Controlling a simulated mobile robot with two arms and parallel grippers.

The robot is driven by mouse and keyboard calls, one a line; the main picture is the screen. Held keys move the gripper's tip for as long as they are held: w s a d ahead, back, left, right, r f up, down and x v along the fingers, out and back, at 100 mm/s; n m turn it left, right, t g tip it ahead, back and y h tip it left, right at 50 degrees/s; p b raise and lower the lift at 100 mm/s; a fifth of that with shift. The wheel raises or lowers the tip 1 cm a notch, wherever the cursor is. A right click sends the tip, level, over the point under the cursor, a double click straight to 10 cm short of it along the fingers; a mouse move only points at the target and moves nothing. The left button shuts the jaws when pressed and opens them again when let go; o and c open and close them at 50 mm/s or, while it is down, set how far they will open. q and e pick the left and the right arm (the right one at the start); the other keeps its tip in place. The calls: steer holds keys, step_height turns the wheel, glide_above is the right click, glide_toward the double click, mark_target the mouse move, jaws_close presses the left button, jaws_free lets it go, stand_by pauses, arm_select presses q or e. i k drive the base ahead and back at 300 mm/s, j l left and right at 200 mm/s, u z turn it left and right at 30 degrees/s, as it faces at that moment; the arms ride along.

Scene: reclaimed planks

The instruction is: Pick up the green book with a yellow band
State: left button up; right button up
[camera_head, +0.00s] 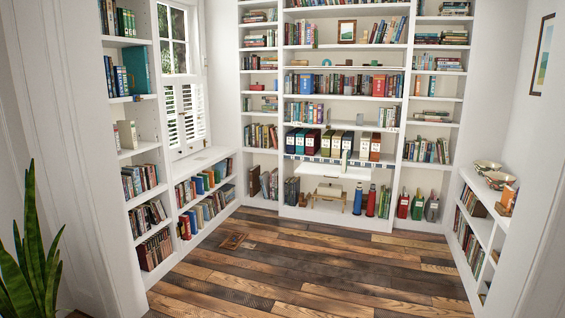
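I cannot single out a green book with a yellow band at this size. Green spines (125,22) stand on the upper shelf of the left bookcase. A large teal-green book or panel (137,70) stands one shelf lower. No yellow band shows clearly on any of these. Neither of my grippers is in view.
A potted plant (35,260) stands at front left. Low white shelves (482,225) line the right wall, with bowls (488,167) on top.

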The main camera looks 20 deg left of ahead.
mark_target(344, 162)
steer(key=u, duration=0.15)
steer(key=i, duration=4.05)
steer(key=l+z, duration=0.05)
steer(key=l, duration=0.15)
